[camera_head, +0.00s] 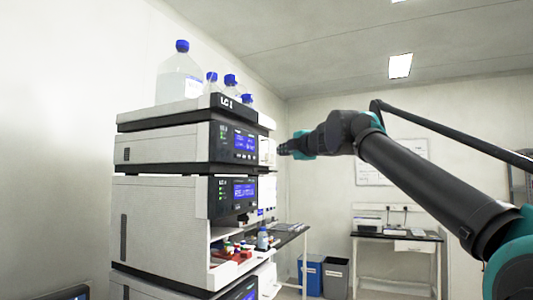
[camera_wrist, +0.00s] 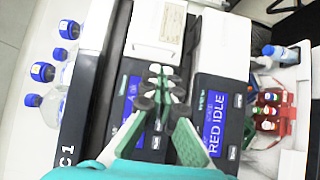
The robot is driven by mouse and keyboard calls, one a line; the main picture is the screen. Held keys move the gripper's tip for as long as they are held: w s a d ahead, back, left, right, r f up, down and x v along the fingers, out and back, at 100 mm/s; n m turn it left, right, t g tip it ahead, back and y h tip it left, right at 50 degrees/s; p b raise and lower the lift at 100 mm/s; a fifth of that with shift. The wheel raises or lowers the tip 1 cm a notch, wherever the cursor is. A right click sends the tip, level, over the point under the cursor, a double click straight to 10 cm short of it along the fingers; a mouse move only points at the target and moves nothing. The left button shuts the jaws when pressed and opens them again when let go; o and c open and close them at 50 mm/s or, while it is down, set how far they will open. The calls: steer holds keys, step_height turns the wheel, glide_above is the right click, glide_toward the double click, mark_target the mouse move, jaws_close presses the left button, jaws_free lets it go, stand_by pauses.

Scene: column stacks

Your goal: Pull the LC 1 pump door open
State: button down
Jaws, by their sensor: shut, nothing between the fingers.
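The LC 1 stack stands at left-centre in the head view, its label (camera_head: 228,102) on the top tray. Below that tray, the upper module has a dark front with a blue display (camera_head: 245,142). A white door panel (camera_head: 267,152) sits right of that display; it also shows at the top of the wrist view (camera_wrist: 160,30), with a small label. I cannot tell whether it stands slightly ajar. My gripper (camera_head: 283,149) is shut and empty, just right of the panel in the head view. In the wrist view its fingertips (camera_wrist: 160,72) overlap the panel's lower edge; contact is unclear.
Several blue-capped bottles (camera_head: 180,75) stand on top of the stack. A lower module (camera_head: 240,190) sits beneath, above an open bay with red racks (camera_head: 236,254) of small vials. A bench (camera_head: 395,236) and bins (camera_head: 335,277) stand behind. Free air lies right of the stack.

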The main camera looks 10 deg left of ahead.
glide_toward(262, 152)
steer(key=shift+n, duration=0.3)
steer(key=x, duration=0.5)
steer(key=shift+s+a+f, duration=0.1)
